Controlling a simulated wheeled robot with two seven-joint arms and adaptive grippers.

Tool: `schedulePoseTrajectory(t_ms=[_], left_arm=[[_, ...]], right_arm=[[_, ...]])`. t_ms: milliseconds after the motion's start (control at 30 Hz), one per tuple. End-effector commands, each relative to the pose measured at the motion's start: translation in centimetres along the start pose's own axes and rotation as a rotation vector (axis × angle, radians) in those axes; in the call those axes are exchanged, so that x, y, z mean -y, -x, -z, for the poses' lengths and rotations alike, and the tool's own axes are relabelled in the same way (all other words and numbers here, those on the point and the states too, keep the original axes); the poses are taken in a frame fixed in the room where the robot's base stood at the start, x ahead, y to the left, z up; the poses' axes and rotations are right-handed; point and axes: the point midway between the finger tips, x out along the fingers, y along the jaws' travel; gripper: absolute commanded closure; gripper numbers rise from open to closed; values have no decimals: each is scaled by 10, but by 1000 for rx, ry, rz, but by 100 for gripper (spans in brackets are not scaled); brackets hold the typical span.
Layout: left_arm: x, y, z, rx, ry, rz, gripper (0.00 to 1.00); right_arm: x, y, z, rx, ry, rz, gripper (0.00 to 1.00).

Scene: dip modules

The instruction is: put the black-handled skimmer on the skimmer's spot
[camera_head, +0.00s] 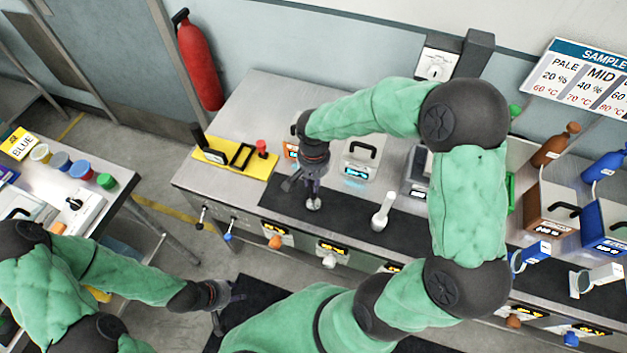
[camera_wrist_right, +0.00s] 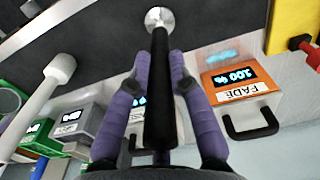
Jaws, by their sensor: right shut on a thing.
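The black-handled skimmer shows in the right wrist view as a long black handle (camera_wrist_right: 158,95) with a round metal end. In the head view its metal end (camera_head: 313,204) hangs below my right gripper (camera_head: 307,182), over the dark strip on the bench. My right gripper's purple fingers (camera_wrist_right: 160,88) are shut on the black handle. Whether the metal end touches the strip, I cannot tell. My left gripper (camera_head: 228,300) is open and empty, low at the front, away from the bench. I cannot tell which place is the skimmer's spot.
A yellow board (camera_head: 232,160) with black handles and a red knob (camera_head: 261,146) lies left on the bench. A white-handled tool (camera_head: 384,211) stands right of the skimmer. Boxes with displays, including an orange one (camera_wrist_right: 237,85), line the back. The dark strip (camera_head: 345,214) between is bare.

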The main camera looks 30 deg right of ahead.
Motion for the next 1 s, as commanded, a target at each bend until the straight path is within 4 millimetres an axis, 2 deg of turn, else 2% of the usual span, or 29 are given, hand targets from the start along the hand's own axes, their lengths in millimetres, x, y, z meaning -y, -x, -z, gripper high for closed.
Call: schedulePoseTrajectory(t_ms=[167,200,267,700,867,1000], left_arm=[[2,-4,0,0,0,0,60],[1,-3,0,0,0,0,60],[1,-3,0,0,0,0,60],[-1,2,0,0,0,0,60],[-2,5,0,0,0,0,60],[-3,9,0,0,0,0,60]], right_arm=[[0,-4,0,-1,0,1,100],[0,-3,0,0,0,0,71],[0,-3,0,0,0,0,55],[0,2,0,0,0,0,55],[1,26,1,-5,0,3,55],[1,55,1,-5,0,3,55]])
